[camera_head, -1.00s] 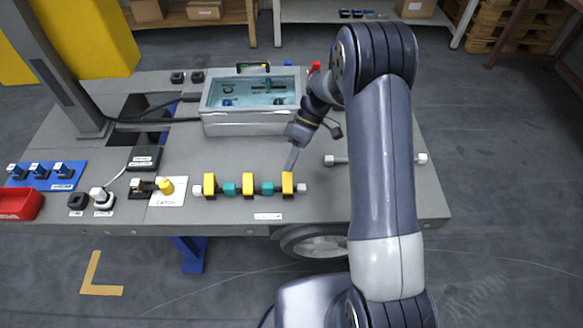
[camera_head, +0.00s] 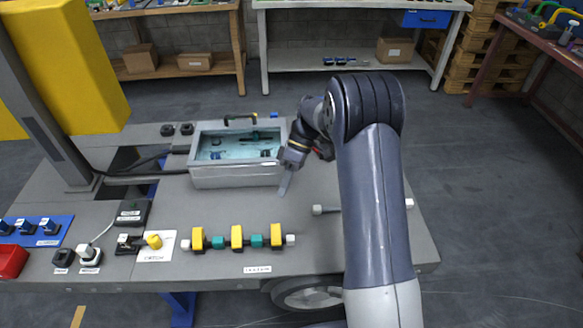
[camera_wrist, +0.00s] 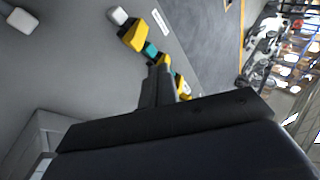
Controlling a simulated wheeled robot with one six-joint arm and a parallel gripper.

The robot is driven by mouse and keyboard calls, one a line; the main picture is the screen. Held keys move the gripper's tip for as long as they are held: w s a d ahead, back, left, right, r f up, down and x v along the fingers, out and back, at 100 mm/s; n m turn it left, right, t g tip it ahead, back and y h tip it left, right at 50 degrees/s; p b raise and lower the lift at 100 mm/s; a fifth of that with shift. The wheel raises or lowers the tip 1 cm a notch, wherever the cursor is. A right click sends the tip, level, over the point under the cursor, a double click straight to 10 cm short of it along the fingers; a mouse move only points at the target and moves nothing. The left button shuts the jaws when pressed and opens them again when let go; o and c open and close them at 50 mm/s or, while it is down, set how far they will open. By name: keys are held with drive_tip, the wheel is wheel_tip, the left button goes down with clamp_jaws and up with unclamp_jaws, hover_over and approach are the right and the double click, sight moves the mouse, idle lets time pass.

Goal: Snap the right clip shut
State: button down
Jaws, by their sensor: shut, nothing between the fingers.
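A row of three yellow blocks with two teal blocks between them sits along a dark bar with white ends, near the table's front edge. The rightmost yellow block (camera_head: 276,236), which I take as the right clip, stands beside the right white end; it also shows in the wrist view (camera_wrist: 135,37). The middle yellow block (camera_head: 237,237) and left yellow block (camera_head: 198,239) look much alike. I cannot tell whether the right one is open or snapped shut. My gripper (camera_head: 284,192) is shut and empty, behind and above the right yellow block, apart from it.
A grey tub (camera_head: 238,174) with small parts stands behind the row, left of my gripper. A bar with white ends (camera_head: 318,210) lies to the right, partly behind my arm. A white sheet with a yellow knob (camera_head: 153,241) lies left of the row. Bare table lies between tub and row.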

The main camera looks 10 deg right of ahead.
drive_tip(key=shift+w+d+r, duration=0.35)
drive_tip(key=shift+w+d, duration=0.05)
drive_tip(key=shift+w, duration=0.3)
drive_tip(key=shift+w+d+r, duration=0.35)
drive_tip(key=shift+w, duration=0.3)
drive_tip(key=shift+w+d+r, duration=0.35)
drive_tip(key=shift+w+d, duration=0.05)
drive_tip(key=shift+w, duration=0.3)
drive_tip(key=s+a+f, duration=0.1)
drive_tip(key=s+f, duration=0.1)
drive_tip(key=s+a+f, duration=0.1)
drive_tip(key=s+f, duration=0.1)
drive_tip(key=s, duration=0.1)
drive_tip(key=s+a+f, duration=0.2)
drive_tip(key=s, duration=0.1)
drive_tip(key=shift+b, duration=0.3)
drive_tip(key=shift+a+f, duration=0.1)
drive_tip(key=shift+f, duration=0.35)
drive_tip(key=shift+r, duration=0.15)
